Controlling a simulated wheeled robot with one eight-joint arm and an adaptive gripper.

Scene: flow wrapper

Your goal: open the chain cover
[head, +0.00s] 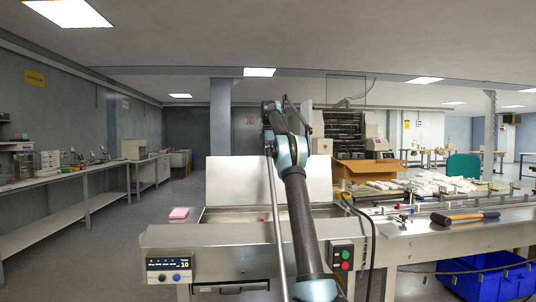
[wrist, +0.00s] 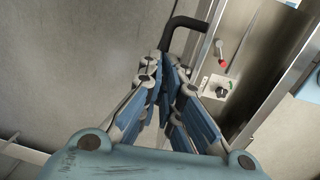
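In the head view, a plain steel panel (head: 235,180) stands raised behind an open trough on the machine; I cannot tell for sure that it is the chain cover. In the wrist view, a black bent handle (wrist: 186,22) sits along a steel edge. My gripper (wrist: 170,62) has its blue-padded fingers drawn close together, with the tips at the near end of this handle. The fingers look shut on it, though they partly hide the contact. In the head view my arm crosses in front of the panel and the gripper is not clearly seen.
A control box with a red and a green button (head: 345,257) and a display unit (head: 169,270) are on the machine's front. A cardboard box (head: 368,170) stands behind. The left aisle has free floor.

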